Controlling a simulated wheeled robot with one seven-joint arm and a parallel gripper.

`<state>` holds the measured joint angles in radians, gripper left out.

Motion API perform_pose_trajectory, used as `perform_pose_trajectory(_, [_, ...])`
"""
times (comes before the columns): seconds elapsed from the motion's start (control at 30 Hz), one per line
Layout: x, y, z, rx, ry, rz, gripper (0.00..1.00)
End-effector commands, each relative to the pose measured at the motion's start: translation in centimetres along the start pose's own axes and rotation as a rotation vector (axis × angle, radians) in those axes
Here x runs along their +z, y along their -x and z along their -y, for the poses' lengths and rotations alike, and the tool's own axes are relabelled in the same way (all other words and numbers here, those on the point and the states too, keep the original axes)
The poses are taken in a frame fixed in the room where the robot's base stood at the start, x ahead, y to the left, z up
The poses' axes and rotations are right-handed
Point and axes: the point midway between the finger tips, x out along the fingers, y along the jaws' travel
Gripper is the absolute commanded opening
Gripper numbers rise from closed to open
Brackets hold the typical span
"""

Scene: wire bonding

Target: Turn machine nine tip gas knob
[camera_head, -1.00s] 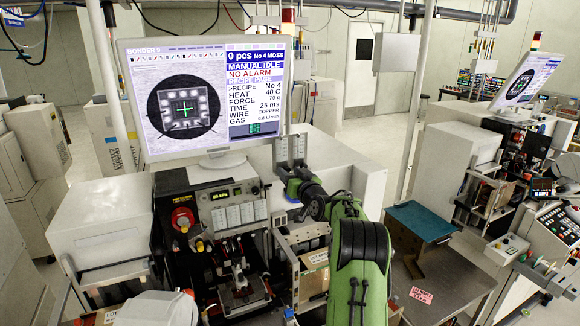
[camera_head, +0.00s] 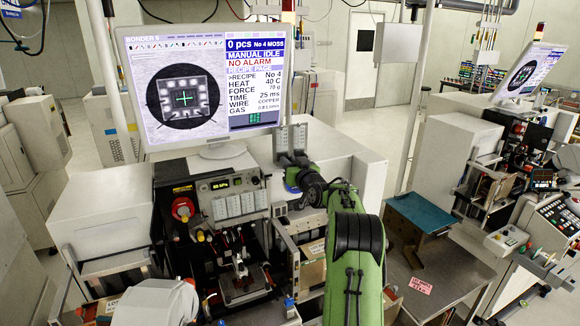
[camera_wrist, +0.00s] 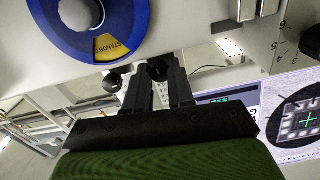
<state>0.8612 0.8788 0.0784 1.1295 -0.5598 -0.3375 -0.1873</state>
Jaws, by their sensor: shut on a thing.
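In the wrist view my gripper (camera_wrist: 158,78) is shut on a small dark round knob (camera_wrist: 157,68), which sits between the fingertips under a pale housing. No label on this knob can be read. A second black knob (camera_wrist: 112,82) stands just left of the fingers, apart from them. A large blue dial (camera_wrist: 85,22) with a yellow STANDBY mark is above left. In the head view my green arm reaches to the right side of the bonder, below the screen (camera_head: 205,85) titled BONDER 9; the fingertips and the held knob cannot be made out there.
A pale housing (camera_wrist: 215,25) with a numbered scale lies close above the fingers. In the head view the bonder's front panel (camera_head: 235,205) with a red knob (camera_head: 183,209) is left of my arm. A blue-topped stand (camera_head: 420,212) and another bonder screen (camera_head: 530,72) are at right.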

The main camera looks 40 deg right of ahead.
Motion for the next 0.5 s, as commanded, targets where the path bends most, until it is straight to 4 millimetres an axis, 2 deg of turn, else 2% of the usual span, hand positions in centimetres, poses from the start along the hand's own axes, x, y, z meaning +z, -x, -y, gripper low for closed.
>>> perform_pose_trajectory(0.03, [0.53,0.01,-0.05,0.000,0.038,-0.012,0.00])
perform_pose_trajectory(0.3, [0.45,0.03,-0.01,0.002,0.259,-0.013,0.00])
perform_pose_trajectory(0.5, [0.13,0.03,0.03,0.001,0.320,-0.009,0.00])
